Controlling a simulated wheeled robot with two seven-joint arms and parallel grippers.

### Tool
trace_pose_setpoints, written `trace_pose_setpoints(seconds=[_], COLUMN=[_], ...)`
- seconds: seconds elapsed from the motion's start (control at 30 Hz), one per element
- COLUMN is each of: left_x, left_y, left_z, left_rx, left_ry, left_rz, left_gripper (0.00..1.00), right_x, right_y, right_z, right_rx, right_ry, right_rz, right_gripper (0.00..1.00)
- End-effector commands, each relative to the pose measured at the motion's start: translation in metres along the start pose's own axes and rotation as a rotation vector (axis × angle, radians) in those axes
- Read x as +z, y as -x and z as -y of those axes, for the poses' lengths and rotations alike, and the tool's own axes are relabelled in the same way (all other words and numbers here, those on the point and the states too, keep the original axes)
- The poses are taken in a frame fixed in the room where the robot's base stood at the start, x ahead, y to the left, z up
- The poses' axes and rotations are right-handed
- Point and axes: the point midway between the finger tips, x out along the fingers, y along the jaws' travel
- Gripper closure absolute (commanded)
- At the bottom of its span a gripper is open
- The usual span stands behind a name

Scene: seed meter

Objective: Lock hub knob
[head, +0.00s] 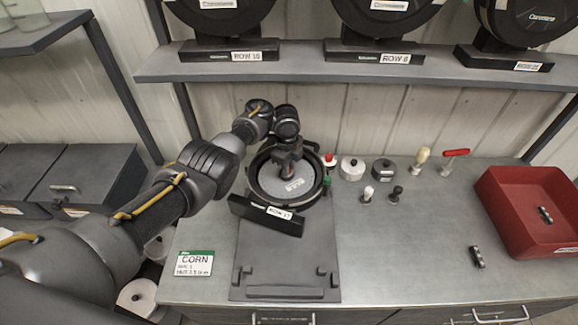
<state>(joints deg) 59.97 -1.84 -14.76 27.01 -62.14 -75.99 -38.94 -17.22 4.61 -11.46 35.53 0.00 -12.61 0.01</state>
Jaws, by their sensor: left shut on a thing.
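The seed meter (262,197) stands on the bench, a round black housing with a pale grey disc (299,189) inside and a labelled block at its front. My left gripper (289,166) reaches down from above over the middle of the disc. It is shut on the hub knob at the disc's centre. The knob is mostly hidden by the fingers, so its turned position cannot be told. My right gripper is not in view.
Small knobs and tools, including a red-handled one (455,153), stand right of the meter. A red bin (490,205) is at the far right, with a small dark part (477,257) beside it. A CORN card (194,263) lies front left. A shelf (300,72) with more meters runs behind.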

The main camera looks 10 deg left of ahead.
Motion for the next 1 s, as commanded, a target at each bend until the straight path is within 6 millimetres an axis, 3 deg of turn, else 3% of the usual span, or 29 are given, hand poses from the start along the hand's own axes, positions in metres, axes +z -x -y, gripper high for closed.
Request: trace_pose_setpoints(seconds=[0.5, 0.53, 0.7, 1.0], left_x=[0.0001, 0.0001, 0.0000, -0.0002], left_y=[0.0013, 0.0013, 0.0009, 0.0022], left_z=[0.0009, 0.0009, 0.0006, 0.0005], left_rx=[-0.003, -0.003, -0.002, -0.001], left_ry=[-0.022, -0.022, -0.021, -0.021], left_rz=[-0.001, -0.001, -0.001, -0.001], left_gripper=[1.00, 0.80, 0.60, 0.60], right_x=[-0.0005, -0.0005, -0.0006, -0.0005], right_y=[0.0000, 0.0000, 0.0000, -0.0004], right_z=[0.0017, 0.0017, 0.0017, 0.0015], right_rx=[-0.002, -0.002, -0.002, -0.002], right_ry=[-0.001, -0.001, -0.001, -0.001], right_rz=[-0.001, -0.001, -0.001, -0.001], right_gripper=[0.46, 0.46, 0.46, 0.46])
